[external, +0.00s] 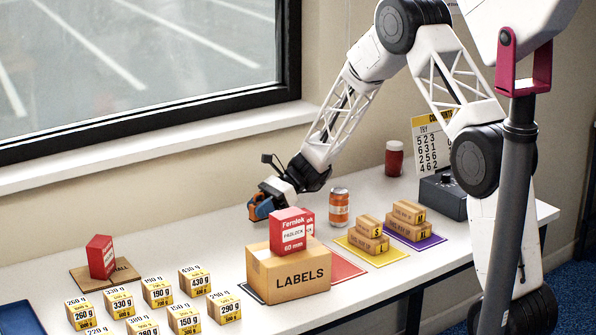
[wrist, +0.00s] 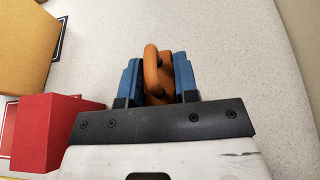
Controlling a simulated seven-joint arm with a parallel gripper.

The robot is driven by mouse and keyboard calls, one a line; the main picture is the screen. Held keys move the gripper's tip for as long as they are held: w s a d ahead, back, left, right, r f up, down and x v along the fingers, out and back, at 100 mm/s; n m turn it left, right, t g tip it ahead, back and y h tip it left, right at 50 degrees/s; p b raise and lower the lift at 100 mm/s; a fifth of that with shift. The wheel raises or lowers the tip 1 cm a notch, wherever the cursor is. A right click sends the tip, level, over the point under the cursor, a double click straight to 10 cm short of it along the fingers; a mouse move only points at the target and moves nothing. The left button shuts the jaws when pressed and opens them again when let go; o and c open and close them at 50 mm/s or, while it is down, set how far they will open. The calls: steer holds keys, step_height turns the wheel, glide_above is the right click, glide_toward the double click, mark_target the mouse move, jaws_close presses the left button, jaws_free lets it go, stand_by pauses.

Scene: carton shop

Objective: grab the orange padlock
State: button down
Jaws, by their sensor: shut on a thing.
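My gripper (external: 260,208) is behind the carton marked LABELS in the external view, its blue fingers pointing down and to the left. In the wrist view the two blue fingers (wrist: 158,80) are shut on the orange padlock (wrist: 152,72), one on each side. The padlock's rounded shackle shows between and beyond the fingertips; its lower part is hidden by the gripper. In the external view only a bit of orange (external: 254,197) shows at the fingers. I cannot tell how far the padlock is above the table.
The LABELS carton (external: 290,279) with red Fernlok boxes (external: 291,232) on top stands close in front of my gripper. An orange can (external: 339,207) stands to the right. Several small weight-marked cartons (external: 185,318) and a red box (external: 101,257) are at left. Bare table lies between.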

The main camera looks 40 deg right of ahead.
steer(key=shift+r, duration=3.1)
steer(key=shift+s+d, duration=0.1)
